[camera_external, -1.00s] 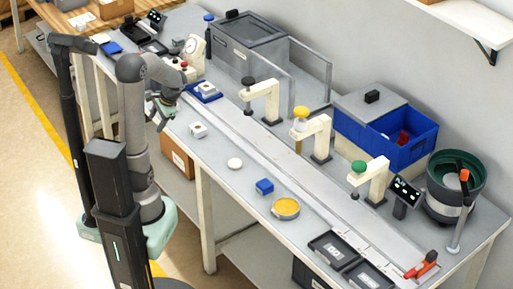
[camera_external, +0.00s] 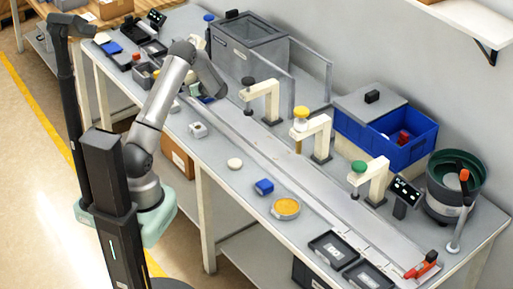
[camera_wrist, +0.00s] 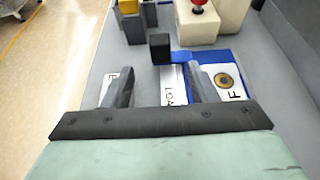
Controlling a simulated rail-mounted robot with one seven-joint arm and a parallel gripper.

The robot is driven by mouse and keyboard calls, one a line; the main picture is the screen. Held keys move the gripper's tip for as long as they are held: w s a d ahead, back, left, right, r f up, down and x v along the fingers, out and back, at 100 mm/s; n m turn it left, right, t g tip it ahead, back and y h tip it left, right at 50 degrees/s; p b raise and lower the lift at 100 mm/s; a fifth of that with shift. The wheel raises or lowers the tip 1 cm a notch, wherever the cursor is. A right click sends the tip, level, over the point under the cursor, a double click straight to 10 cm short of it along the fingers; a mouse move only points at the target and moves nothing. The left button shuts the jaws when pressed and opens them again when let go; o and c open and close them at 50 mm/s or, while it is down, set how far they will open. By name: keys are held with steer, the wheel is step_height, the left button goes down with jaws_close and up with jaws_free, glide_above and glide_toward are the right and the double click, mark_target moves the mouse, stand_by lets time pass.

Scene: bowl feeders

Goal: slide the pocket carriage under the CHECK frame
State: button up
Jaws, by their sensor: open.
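The pocket carriage is a blue block (camera_wrist: 224,56) with a black upright handle (camera_wrist: 160,47) on its left arm, at the LOAD label of the rail. A white plate with a gold ring and an F (camera_wrist: 224,82) sits on it. My gripper (camera_wrist: 162,85) is open, its two fingers pointing toward the carriage; the handle shows beyond and between them, not gripped. In the external view, a blue part of the carriage (camera_external: 207,99) shows beneath my arm, which hides the rest and the fingertips. Three cream frames stand along the rail, with black (camera_external: 248,82), yellow (camera_external: 301,112) and green knobs (camera_external: 359,166); CHECK is not readable.
The grey rail (camera_external: 262,145) runs clear toward the front right, under the frames. A red-button fixture (camera_wrist: 199,5) stands beyond the carriage.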

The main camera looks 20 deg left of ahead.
steer(key=p+x, duration=0.2)
steer(key=x, duration=0.9)
steer(key=shift+w+a+f, duration=0.1)
steer(key=shift+a, duration=0.15)
jaws_close()
